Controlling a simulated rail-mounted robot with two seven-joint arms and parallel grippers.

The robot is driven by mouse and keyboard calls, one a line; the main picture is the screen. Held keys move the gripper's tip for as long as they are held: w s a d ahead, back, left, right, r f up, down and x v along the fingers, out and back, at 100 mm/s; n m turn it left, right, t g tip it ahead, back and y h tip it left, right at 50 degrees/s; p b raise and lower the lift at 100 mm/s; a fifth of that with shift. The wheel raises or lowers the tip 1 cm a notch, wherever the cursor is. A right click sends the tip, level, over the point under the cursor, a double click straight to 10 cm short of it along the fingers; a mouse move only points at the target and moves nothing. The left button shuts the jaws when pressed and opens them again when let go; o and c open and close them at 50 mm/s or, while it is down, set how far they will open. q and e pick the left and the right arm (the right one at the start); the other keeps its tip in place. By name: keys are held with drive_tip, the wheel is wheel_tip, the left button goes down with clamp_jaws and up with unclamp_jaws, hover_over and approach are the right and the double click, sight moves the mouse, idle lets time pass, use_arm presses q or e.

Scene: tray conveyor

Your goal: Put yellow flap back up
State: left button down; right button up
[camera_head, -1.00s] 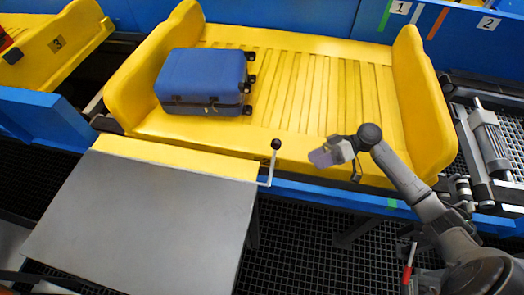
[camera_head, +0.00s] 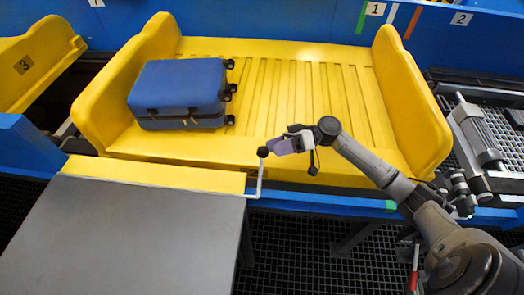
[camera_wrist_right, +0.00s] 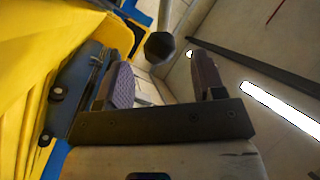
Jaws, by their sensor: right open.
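The yellow flap (camera_head: 150,173) lies roughly flat between the grey metal plate and the yellow tray. A thin bent lever (camera_head: 259,180) with a black ball knob (camera_head: 262,152) stands at its right end. My right gripper (camera_head: 274,147) is just right of the knob, its purple-grey fingers pointing left at it. In the right wrist view my right gripper (camera_wrist_right: 163,75) is open and empty. The knob (camera_wrist_right: 160,46) shows there between the fingertips, seemingly just ahead of them. I cannot tell whether they touch. My left gripper is not in view.
A blue suitcase (camera_head: 180,90) lies on the left part of the yellow tray (camera_head: 310,100). The grey metal plate (camera_head: 130,235) fills the front left. Roller machinery (camera_head: 478,135) is at the right. Dark grating (camera_head: 300,235) shows below the blue edge.

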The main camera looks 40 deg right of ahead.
sight(262, 151)
drive_tip(key=shift+x, duration=2.3)
drive_tip(key=shift+c, duration=0.4)
clamp_jaws()
